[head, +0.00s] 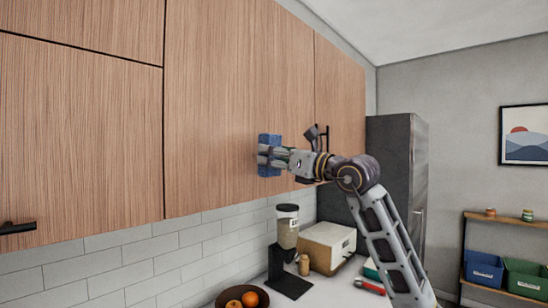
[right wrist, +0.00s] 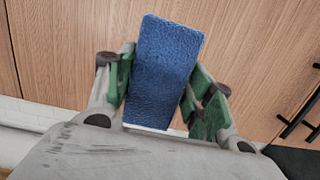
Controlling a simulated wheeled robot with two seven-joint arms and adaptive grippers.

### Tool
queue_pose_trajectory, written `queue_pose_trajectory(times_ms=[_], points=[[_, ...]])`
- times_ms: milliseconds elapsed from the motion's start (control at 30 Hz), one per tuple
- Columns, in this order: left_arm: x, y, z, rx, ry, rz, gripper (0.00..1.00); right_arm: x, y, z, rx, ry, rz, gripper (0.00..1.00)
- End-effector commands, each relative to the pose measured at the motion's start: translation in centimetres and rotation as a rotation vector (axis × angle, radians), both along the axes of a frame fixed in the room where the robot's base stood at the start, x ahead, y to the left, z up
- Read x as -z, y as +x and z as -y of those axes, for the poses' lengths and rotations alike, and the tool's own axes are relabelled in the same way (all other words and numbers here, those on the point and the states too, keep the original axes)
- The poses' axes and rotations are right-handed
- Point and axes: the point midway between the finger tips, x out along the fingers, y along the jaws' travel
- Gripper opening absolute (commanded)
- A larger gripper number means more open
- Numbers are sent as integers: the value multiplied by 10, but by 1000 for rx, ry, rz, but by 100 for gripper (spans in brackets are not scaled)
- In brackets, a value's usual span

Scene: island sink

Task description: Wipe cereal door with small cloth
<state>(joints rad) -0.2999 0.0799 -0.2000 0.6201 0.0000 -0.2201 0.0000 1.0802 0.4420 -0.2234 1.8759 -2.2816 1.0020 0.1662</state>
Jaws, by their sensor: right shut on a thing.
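A small blue cloth (head: 269,142) is held by my right gripper (head: 268,157) up at the wood-grain cabinet door (head: 225,110). In the right wrist view the cloth (right wrist: 164,70) sits between the green-padded fingers of the right gripper (right wrist: 162,92), with the door's wood grain (right wrist: 60,50) behind it. The cloth looks close to or against the lower right part of the door; exact contact cannot be told. My left gripper is not in view.
Below the cabinets stand a cereal dispenser (head: 288,228), a cream box-shaped appliance (head: 327,246) and a fruit bowl (head: 242,299). A dark fridge (head: 395,160) is behind my right arm. A dark handle (head: 17,228) sticks out at the far left.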

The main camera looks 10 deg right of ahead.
Motion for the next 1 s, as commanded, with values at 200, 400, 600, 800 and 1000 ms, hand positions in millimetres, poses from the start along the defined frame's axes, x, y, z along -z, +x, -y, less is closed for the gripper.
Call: queue_pose_trajectory(times_ms=[200,400,600,800,1000], points=[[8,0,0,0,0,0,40,2,-10,7,2,-1,1,34],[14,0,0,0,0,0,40,1,-20,13,0,0,1,34],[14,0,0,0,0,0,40,0,-23,15,0,0,0,34],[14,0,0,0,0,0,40,0,-23,15,0,0,0,34],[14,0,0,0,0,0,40,0,-22,15,0,0,0,34]])
